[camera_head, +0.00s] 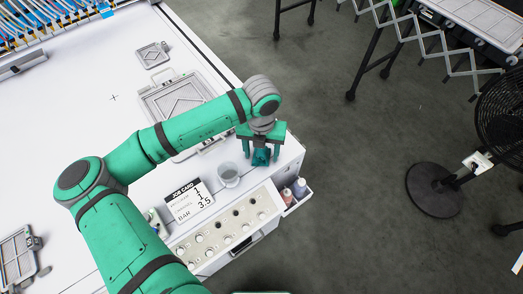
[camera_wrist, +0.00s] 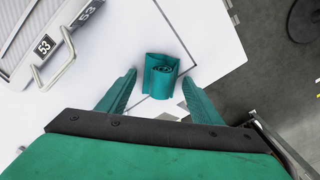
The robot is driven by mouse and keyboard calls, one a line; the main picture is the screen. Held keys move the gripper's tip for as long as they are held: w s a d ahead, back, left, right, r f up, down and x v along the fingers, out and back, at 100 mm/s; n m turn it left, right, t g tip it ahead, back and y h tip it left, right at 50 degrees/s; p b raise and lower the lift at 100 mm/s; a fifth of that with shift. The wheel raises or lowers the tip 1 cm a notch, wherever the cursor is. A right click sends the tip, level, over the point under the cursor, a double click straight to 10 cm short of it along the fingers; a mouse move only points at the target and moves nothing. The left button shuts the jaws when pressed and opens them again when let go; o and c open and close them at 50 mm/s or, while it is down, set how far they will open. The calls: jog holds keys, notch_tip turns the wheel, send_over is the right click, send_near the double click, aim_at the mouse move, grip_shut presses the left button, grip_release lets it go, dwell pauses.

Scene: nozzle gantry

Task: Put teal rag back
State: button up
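The teal rag (camera_wrist: 160,76) is a rolled cloth standing on the white tabletop (camera_wrist: 205,45). In the wrist view it lies ahead of and between the fingertips of my gripper (camera_wrist: 158,92), with white surface showing on both sides of it. My gripper is open and apart from the rag. In the head view my gripper (camera_head: 261,150) points down over the table's right corner, and the rag (camera_head: 261,157) shows dark teal between its fingers, partly hidden.
A clear cup (camera_head: 228,174) and a job card (camera_head: 188,201) stand left of the gripper. A knob panel (camera_head: 225,228) and a side bin with bottles (camera_head: 296,191) are at the front. A framed plate (camera_head: 185,110) lies behind. A fan (camera_head: 440,185) stands on the floor at right.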

aim_at(261, 151)
jog(key=shift+r, duration=0.1)
notch_tip(261, 151, up, 12)
dwell(0.7)
dwell(0.4)
